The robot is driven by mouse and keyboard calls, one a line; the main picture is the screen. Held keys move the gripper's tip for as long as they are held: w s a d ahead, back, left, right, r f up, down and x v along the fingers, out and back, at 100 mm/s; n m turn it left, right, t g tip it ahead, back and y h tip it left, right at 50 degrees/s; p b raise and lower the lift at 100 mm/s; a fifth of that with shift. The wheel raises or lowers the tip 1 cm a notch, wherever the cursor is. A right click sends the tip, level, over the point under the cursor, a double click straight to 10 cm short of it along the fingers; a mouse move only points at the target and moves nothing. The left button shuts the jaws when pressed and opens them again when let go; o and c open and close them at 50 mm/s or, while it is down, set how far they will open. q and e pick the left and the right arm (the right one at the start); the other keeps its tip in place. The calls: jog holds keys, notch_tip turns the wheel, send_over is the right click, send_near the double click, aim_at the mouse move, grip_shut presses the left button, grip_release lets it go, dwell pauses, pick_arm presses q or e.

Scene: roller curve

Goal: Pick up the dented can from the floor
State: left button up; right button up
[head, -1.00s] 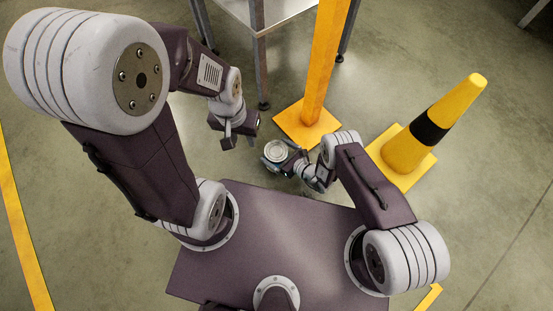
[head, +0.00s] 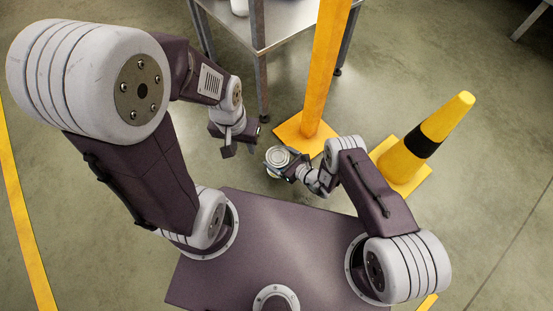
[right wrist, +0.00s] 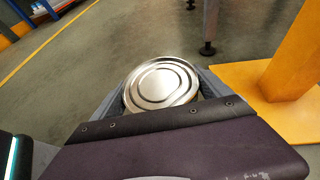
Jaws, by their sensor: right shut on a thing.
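The can (head: 278,157) shows its round silver lid in the head view, just ahead of my base. In the right wrist view its ridged metal lid (right wrist: 160,84) sits between the two fingers. My right gripper (head: 283,163) is shut on the can. The can's sides are mostly hidden, so I cannot see a dent or tell its exact height over the floor. My left gripper (head: 238,143) hangs to the left of the can, apart from it and pointing down; its finger gap is not clear.
A yellow post (head: 324,75) on a square yellow base (head: 305,135) stands just beyond the can. A yellow cone with a black band (head: 430,138) stands to the right. A metal table (head: 285,20) is at the back. Grey floor lies open at the far right.

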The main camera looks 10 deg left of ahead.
jog(key=w+d+r+p, duration=0.3)
jog(key=w+d+r, duration=0.3)
jog(key=w, duration=0.3)
